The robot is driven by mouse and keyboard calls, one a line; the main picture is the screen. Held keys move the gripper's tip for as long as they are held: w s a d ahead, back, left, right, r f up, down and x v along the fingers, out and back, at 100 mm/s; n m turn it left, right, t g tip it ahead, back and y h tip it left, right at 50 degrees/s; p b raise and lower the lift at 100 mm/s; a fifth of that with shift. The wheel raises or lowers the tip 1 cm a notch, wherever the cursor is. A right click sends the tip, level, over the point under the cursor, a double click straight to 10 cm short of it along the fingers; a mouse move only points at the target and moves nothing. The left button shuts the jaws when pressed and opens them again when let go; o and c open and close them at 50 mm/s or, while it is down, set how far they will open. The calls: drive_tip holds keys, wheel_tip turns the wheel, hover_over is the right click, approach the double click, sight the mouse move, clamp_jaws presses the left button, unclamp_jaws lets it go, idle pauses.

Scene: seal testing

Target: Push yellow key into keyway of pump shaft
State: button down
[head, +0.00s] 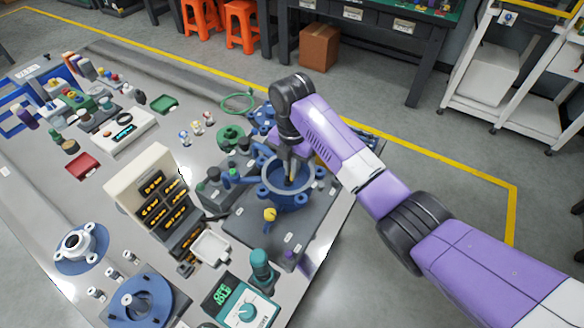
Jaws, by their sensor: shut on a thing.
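My gripper (289,179) points down into the round opening of the blue pump housing (272,198), near its middle. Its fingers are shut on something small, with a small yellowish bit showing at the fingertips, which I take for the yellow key. The key's shape and the keyway cannot be made out at this size. The pump shaft is mostly hidden by the fingers and the housing rim. I cannot tell whether the key touches the shaft or sits in the slot.
The housing stands on a dark plate (252,237) with a yellow knob (270,214) in front. A beige rack (147,182), a white tray (210,247) and a teal meter (240,303) stand left and nearer. Blue flanged parts (138,302) occupy the front left.

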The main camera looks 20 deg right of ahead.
drive_tip(key=c, duration=1.5)
unclamp_jaws()
drive_tip(key=shift+f, duration=0.1)
drive_tip(key=shift+r+p, duration=2.25)
drive_tip(key=shift+r, duration=0.35)
